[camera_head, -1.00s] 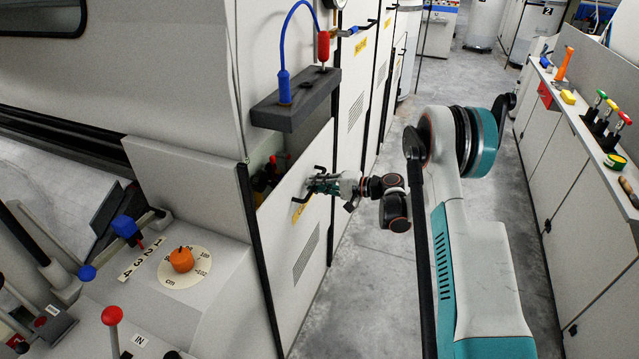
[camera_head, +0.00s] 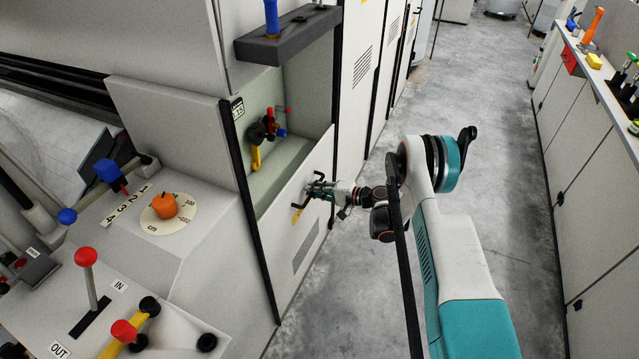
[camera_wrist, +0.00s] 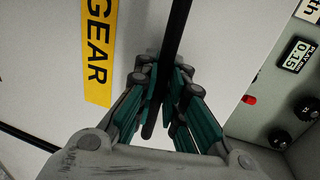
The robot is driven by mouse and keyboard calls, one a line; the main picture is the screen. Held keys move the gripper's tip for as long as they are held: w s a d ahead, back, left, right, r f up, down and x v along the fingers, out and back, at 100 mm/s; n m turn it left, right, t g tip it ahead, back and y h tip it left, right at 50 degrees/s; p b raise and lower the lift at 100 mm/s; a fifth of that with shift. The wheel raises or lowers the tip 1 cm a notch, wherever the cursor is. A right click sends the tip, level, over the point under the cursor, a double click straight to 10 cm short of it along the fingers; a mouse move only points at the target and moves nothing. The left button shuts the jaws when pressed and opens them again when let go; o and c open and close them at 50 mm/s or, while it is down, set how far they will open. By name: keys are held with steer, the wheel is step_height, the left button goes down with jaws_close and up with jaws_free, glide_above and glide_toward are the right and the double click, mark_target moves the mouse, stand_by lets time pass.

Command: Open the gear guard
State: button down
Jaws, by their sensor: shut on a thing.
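The gear guard (camera_head: 307,222) is a pale panel on the side of the machine, with a yellow label and a black bar handle (camera_head: 297,205). An open recess shows above the panel's top edge. In the wrist view, the guard (camera_wrist: 60,95) carries a yellow GEAR label (camera_wrist: 98,50), and the dark handle (camera_wrist: 172,40) runs between my fingers. My gripper (camera_head: 318,188), also seen in the wrist view (camera_wrist: 160,78), is shut on the handle. My fingers hide part of it.
Inside the recess (camera_head: 290,165) are a dark hub with a red lever and a yellow handle (camera_head: 256,158). A dark shelf (camera_head: 288,38) juts out above. A control desk with an orange knob (camera_head: 164,205) stands left. Grey floor (camera_head: 460,110) is clear to the right, before cabinets (camera_head: 575,130).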

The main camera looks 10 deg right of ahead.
steer(key=shift+f, duration=0.15)
steer(key=c, duration=1.7)
jaws_free()
steer(key=shift+o, duration=0.2)
steer(key=shift+d, duration=0.1)
steer(key=v, duration=1.2)
